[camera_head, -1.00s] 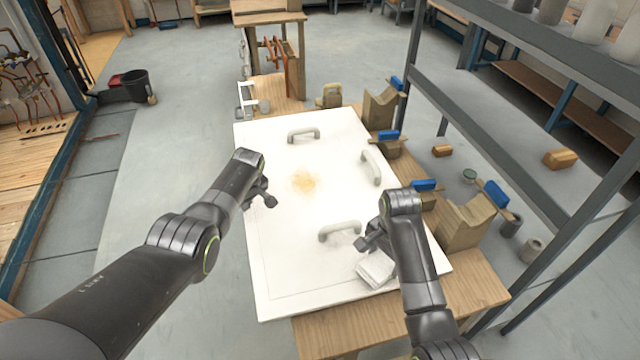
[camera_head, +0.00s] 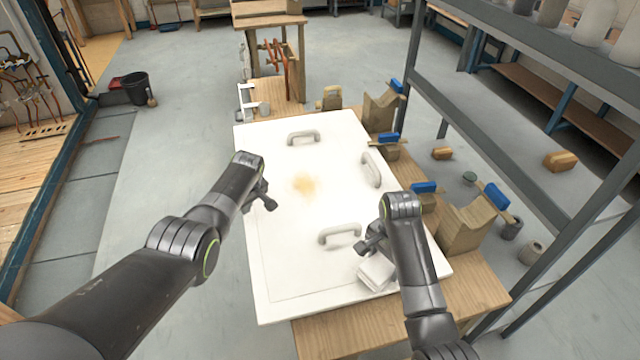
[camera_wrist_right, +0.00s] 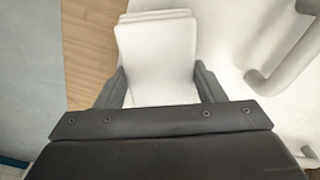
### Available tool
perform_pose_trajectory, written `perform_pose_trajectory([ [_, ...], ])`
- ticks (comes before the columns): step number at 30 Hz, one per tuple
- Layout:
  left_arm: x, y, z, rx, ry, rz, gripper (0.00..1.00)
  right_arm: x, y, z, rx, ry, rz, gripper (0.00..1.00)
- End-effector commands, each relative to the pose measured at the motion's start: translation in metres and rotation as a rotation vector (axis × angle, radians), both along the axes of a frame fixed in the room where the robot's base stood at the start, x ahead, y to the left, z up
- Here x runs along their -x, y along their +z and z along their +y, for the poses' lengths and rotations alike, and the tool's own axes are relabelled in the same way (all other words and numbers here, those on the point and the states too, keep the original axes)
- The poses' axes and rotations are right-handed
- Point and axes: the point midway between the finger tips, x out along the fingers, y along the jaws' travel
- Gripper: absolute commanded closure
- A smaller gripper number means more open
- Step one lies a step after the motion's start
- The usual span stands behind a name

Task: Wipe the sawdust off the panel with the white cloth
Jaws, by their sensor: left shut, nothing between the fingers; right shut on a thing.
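The white panel (camera_head: 285,262) lies flat on a wooden bench. A patch of tan sawdust (camera_head: 305,185) is on its upper middle. The folded white cloth (camera_head: 376,272) is at the panel's lower right. My right gripper (camera_head: 368,247) is shut on the cloth; in the right wrist view the cloth (camera_wrist_right: 158,60) sits between the fingers (camera_wrist_right: 160,88). Whether the cloth touches the panel I cannot tell. My left gripper (camera_head: 268,198) is shut and empty, over the panel's left part, left of the sawdust.
Handles stand up from the panel: one at the back (camera_head: 303,138), one at the right (camera_head: 372,170), one near the cloth (camera_head: 340,234). Wooden blocks with blue-topped clamps (camera_head: 425,187) line the right edge. A metal shelf (camera_head: 500,150) stands further right.

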Motion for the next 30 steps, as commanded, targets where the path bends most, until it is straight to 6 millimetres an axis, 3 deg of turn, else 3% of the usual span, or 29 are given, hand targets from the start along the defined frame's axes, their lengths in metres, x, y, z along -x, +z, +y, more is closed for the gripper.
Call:
perform_pose_trajectory([
  [18,0.0,0.053,0.0,0.0,0.0,0.0,1.0,0.0,0.052,0.0,0.0,0.0,0.0,0.55],
  [30,0.0,0.054,0.0,0.0,0.0,0.0,1.0,0.0,0.052,0.0,0.0,0.0,0.0,0.55],
])
